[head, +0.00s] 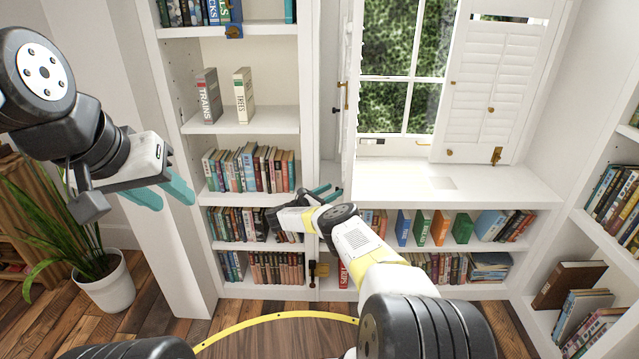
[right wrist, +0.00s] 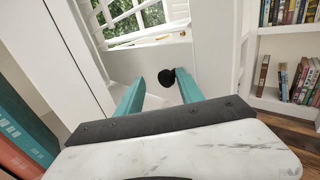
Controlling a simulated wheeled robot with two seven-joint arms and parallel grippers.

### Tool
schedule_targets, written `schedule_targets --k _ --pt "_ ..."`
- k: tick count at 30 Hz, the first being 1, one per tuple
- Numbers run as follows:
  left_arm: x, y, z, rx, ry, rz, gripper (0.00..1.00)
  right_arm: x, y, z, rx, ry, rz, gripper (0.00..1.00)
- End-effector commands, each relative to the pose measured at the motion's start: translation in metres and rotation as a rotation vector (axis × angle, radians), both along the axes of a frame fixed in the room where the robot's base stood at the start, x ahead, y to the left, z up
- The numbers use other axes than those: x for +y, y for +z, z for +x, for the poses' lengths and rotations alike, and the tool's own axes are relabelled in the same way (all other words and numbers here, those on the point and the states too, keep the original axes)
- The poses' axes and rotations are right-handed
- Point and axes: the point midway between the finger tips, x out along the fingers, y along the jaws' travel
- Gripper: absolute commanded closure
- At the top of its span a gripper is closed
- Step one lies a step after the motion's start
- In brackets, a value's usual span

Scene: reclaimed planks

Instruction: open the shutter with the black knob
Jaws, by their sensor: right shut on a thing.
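The black knob (right wrist: 166,77) shows in the right wrist view between my right gripper's teal fingertips, close against the right one. In the head view my right gripper (head: 326,191) is by the lower end of the left white shutter (head: 350,95), which stands nearly edge-on to me, swung away from the window. My left gripper (head: 172,196) is open and empty, in the air at left.
The right louvered shutter (head: 490,95) has brass fittings and stands beside the window (head: 403,70). A white sill (head: 450,185) runs below. Bookshelves (head: 245,120) stand left of the window, with more at right. A potted plant (head: 105,285) stands on the floor at left.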

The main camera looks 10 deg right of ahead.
Motion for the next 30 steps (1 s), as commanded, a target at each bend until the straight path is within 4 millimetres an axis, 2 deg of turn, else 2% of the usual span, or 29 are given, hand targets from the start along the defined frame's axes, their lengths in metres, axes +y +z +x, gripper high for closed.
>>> schedule_targets --k 1,14,15,26,30 --pt "0.0 0.0 0.0 0.0 0.0 0.0 0.62 -0.0024 0.0107 0.0114 -0.014 0.023 -0.006 1.0" --pt "0.0 0.0 0.0 0.0 0.0 0.0 0.62 -0.0039 0.0103 0.0113 -0.012 0.017 -0.007 1.0" --pt "0.0 0.0002 -0.0001 -0.001 0.0 0.0 0.62 -0.0039 0.0102 0.0114 -0.012 0.018 -0.007 0.54" --pt "0.0 0.0001 -0.0001 0.0 0.0 0.0 0.62 -0.002 0.01 0.0115 -0.012 0.021 -0.006 0.54" --pt "0.0 0.0 0.0 0.0 0.0 0.0 0.62 0.0057 0.0095 0.0078 -0.011 0.023 -0.005 0.54"
